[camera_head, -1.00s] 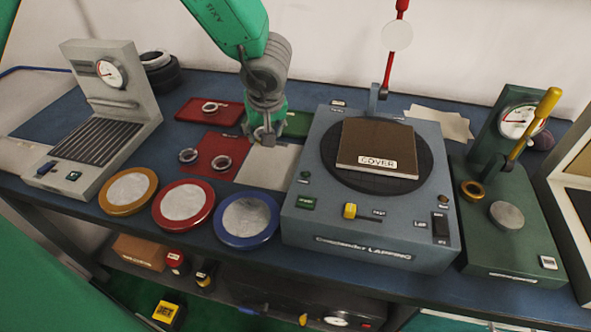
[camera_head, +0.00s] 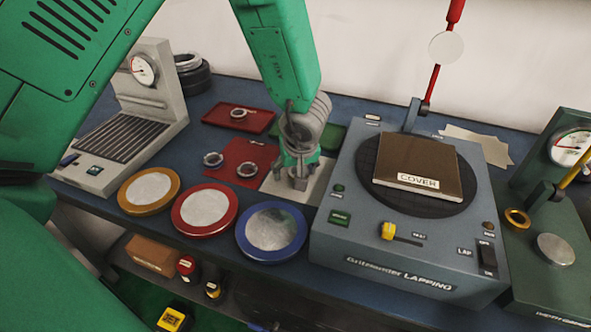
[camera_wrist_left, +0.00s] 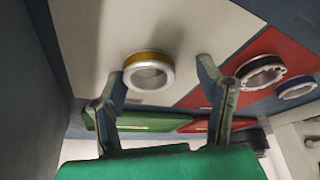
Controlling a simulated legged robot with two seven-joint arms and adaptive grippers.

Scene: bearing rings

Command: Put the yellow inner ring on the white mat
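The yellow inner ring (camera_wrist_left: 148,72), a silver ring with a yellow band, lies flat on the white mat (camera_wrist_left: 100,35) in the left wrist view. In the head view the white mat (camera_head: 321,182) is on the bench, and my left gripper (camera_head: 299,182) is over its middle, mostly hiding the ring. In the left wrist view my left gripper (camera_wrist_left: 160,70) is open, its fingers apart with the ring between and just beyond the tips. No contact with the ring shows. My right gripper is not in view.
A red mat (camera_head: 238,151) with two rings lies left of the white mat. A red tray (camera_head: 257,117) with one ring and a green tray (camera_head: 334,131) are behind. The lapping machine (camera_head: 350,237) stands close on the right. Three round pads, one blue-rimmed (camera_head: 272,228), line the front.

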